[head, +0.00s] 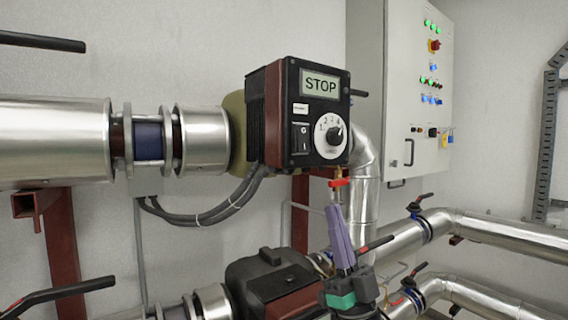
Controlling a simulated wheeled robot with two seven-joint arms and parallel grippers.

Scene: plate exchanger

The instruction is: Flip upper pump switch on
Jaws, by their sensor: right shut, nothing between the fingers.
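The upper pump (272,115) has a black control box with a display (320,84) reading STOP. A white numbered dial (331,137) is on the right of its face. The black pump switch (301,138) is on the lower left of the face; its exact position is too small to tell. My right gripper (334,208) points up from below, with its lavender fingers shut and empty. It is below the control box, lower right of the switch, and appears apart from the box. My left gripper is not in view.
A red valve handle (338,183) is just above my right fingertips. Black cables (222,212) hang below the upper pump. A lower pump (262,280) and metal pipes (505,234) are below. A grey electrical cabinet (404,60) is behind right.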

